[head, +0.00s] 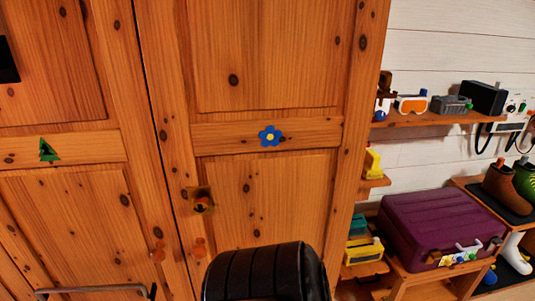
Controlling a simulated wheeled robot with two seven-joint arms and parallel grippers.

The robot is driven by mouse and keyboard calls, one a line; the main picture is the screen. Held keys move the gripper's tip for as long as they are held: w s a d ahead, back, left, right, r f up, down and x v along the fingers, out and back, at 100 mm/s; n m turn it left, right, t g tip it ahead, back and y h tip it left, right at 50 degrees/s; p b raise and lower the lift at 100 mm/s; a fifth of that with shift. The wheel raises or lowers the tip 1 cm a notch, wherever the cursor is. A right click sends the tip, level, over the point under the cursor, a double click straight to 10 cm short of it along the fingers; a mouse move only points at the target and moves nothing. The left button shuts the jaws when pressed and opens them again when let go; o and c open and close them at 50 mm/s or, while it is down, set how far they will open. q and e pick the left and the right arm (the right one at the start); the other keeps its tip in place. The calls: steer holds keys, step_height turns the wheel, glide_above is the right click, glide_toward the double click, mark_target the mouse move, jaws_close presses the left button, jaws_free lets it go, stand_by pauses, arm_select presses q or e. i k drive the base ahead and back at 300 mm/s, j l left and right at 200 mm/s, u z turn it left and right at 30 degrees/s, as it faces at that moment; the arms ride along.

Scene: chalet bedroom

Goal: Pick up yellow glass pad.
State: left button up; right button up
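I cannot tell for sure which thing is the yellow glass pad. A small yellow object (372,162) stands on a little wooden shelf just right of the wardrobe, partly hidden by the wardrobe's edge. A yellow boxy object (364,250) with a pale top sits lower down, in the shelving left of the purple case. Both are small in the head view, and their material is unclear. Neither of my grippers shows in the head view.
A wooden wardrobe (265,195) with a blue flower fills the left and middle. Right of it, a wall shelf (425,120) holds goggles (411,104) and dark boxes. A purple case (436,222) stands below. Boots (503,186) stand on a rack at the far right.

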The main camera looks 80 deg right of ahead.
mark_target(371, 169)
steer(key=z, duration=3.45)
steer(key=l+u, duration=0.2)
steer(key=l, duration=0.15)
steer(key=k+l+u, duration=0.2)
steer(key=i+l, duration=0.05)
steer(key=l, duration=0.1)
